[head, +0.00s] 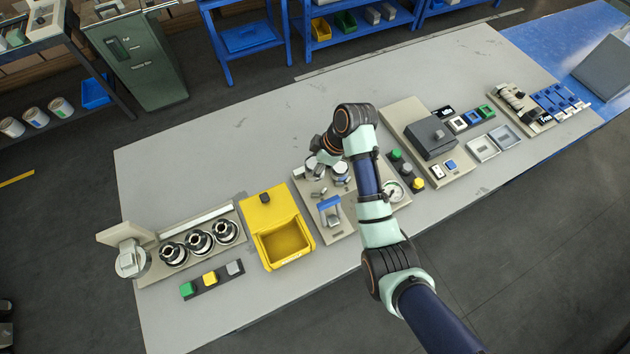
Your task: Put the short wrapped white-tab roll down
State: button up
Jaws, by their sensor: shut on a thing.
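My gripper (324,158) points down over the middle station plate (340,221), near several grey metal cylinders. It is small and partly covered by my wrist, so its fingers and the short wrapped roll in them cannot be made out clearly. A white tab is not visible from here. Two shallow grey trays, one (482,149) and another (507,137), stand side by side on the right part of the table; both look empty. Further right are several small rolls in a holder (515,98) beside a blue slotted rack (558,102).
A yellow bin (268,196) stands left of the middle plate. A blue-topped stand (330,206), a round gauge (394,190) and coloured buttons (406,170) surround my gripper. A dark box machine (431,136) is to the right. The table's back middle is clear.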

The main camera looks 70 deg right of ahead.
notch_tip(320, 180, down, 9)
jog(key=shift+d+b, duration=0.1)
jog(key=shift+b, duration=0.65)
jog(key=shift+f, duration=0.2)
jog(key=o, duration=1.3)
jog(key=shift+c, duration=0.2)
jog(key=p+v, duration=0.2)
jog(key=v, duration=1)
jog(key=shift+r+p, duration=0.15)
jog(key=shift+p, duration=0.15)
